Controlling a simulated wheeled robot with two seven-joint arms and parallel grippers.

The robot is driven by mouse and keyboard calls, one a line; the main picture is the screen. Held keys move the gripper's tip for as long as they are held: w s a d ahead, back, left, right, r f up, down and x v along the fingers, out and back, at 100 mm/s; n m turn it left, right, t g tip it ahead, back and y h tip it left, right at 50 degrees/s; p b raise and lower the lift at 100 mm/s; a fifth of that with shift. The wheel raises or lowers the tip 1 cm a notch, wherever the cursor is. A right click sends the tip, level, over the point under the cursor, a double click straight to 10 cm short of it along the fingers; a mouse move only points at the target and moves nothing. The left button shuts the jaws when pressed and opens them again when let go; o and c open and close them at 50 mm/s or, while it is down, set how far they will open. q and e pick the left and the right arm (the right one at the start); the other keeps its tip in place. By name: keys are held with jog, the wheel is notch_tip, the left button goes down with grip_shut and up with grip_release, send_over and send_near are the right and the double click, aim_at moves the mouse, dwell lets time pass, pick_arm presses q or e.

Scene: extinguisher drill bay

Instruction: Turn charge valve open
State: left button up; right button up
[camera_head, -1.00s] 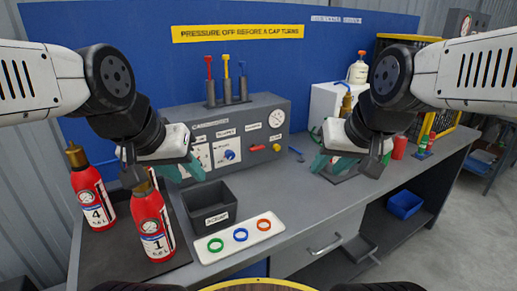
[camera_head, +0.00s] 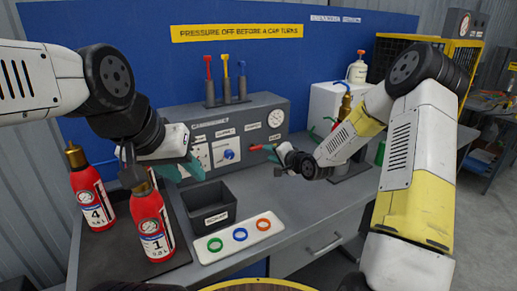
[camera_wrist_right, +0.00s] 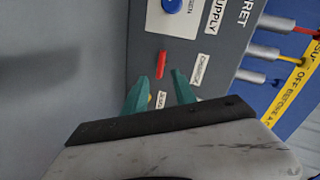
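The charge valve's red lever (camera_head: 256,148) is on the front of the grey console (camera_head: 252,112). In the right wrist view the red lever (camera_wrist_right: 162,64) lies beside a label that seems to read CHARGE (camera_wrist_right: 201,70). My right gripper (camera_head: 271,153) is in front of the console, by the lever. In the right wrist view its teal fingers (camera_wrist_right: 160,90) are apart with nothing between them, and the lever is just beyond their tips. My left gripper (camera_head: 183,170) hangs left of the console front, its teal fingers apparently apart and empty.
Red extinguishers (camera_head: 152,232) stand at the left. A dark bin (camera_head: 208,203) and a white tray with green, blue and red rings (camera_head: 262,223) are on the bench. A blue knob (camera_head: 228,154) is left of the lever.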

aim_at(258, 149)
jog(key=w+a+f+m+t, duration=0.1)
jog(key=w, duration=0.1)
jog(key=w+a+f+m+t+y, duration=0.1)
jog(key=w+a+m, duration=0.1)
jog(key=w, duration=0.1)
jog(key=w+a+f+m+t, duration=0.1)
jog(key=w, duration=0.2)
jog(key=shift+w+a+m, duration=0.25)
jog(key=shift+m, duration=0.05)
grip_shut()
